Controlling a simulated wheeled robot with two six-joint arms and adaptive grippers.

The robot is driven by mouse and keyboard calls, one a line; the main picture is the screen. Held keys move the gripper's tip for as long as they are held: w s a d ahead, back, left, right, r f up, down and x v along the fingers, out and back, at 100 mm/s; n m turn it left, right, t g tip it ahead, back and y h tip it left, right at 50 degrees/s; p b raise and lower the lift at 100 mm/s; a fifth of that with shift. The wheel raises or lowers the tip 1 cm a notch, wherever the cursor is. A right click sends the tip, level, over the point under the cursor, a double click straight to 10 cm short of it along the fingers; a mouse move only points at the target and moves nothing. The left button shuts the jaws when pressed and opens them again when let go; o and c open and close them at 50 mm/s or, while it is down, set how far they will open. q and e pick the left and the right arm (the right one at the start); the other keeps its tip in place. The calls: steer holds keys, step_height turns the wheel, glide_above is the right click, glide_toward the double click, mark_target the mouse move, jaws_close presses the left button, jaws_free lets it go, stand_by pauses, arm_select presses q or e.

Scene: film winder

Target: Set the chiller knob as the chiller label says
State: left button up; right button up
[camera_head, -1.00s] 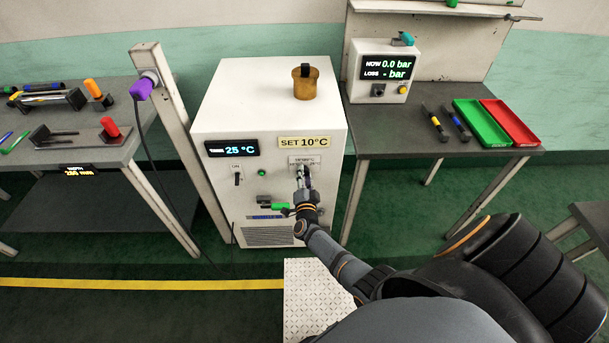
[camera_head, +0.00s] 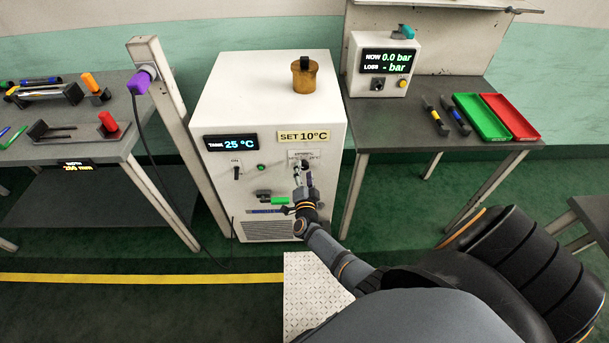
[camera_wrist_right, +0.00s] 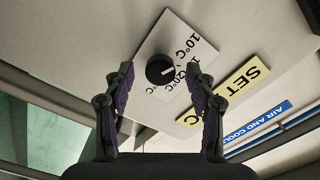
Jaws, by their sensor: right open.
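The chiller (camera_head: 213,112) is a white box with a display (camera_head: 231,142) reading 25 °C. Its yellow label (camera_head: 303,136) reads SET 10°C. Below the label is a white scale plate (camera_head: 311,155), and the knob is mostly hidden behind my right gripper in the head view. In the right wrist view the round black knob (camera_wrist_right: 159,69) sits on the plate (camera_wrist_right: 172,42), with 10°C and 20°C marks visible and a light pointer line. My right gripper (camera_wrist_right: 160,92) is open, its fingers on either side of the knob, apparently not touching it. My left gripper is not in view.
A brown pot (camera_head: 304,76) stands on the chiller's top. An ON switch (camera_head: 237,172), a green lamp (camera_head: 261,167) and a green-handled valve (camera_head: 279,201) are on its front. A post (camera_head: 166,118) with a purple-ended hose stands left. Benches flank both sides.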

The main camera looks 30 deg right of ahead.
steer(key=v, duration=1)
steer(key=shift+s+a, duration=0.2)
steer(key=shift+s, duration=0.05)
steer(key=s+a+f+n+g+y, duration=0.25)
steer(key=s+f+n+y, duration=0.2)
steer(key=f, duration=0.55)
steer(key=s+a+f+n+g+y, duration=0.25)
steer(key=s+f+n, duration=0.35)
steer(key=f, duration=0.5)
steer(key=s+d+f+n+g, duration=0.1)
steer(key=s+f+n+g, duration=0.1)
steer(key=s, duration=0.7)
steer(key=s+d+f+n+g+y, duration=0.1)
steer(key=s+f+n+g, duration=0.2)
steer(key=s+f, duration=0.4)
steer(key=s+f+n+g, duration=0.2)
steer(key=s+f+g, duration=0.2)
steer(key=s, duration=0.8)
steer(key=shift+s+d+f+p, duration=0.3)
steer(key=shift+d+f, duration=0.1)
steer(key=shift+f, duration=0.1)
steer(key=shift+w, duration=0.1)
steer(key=shift+c, duration=0.4)
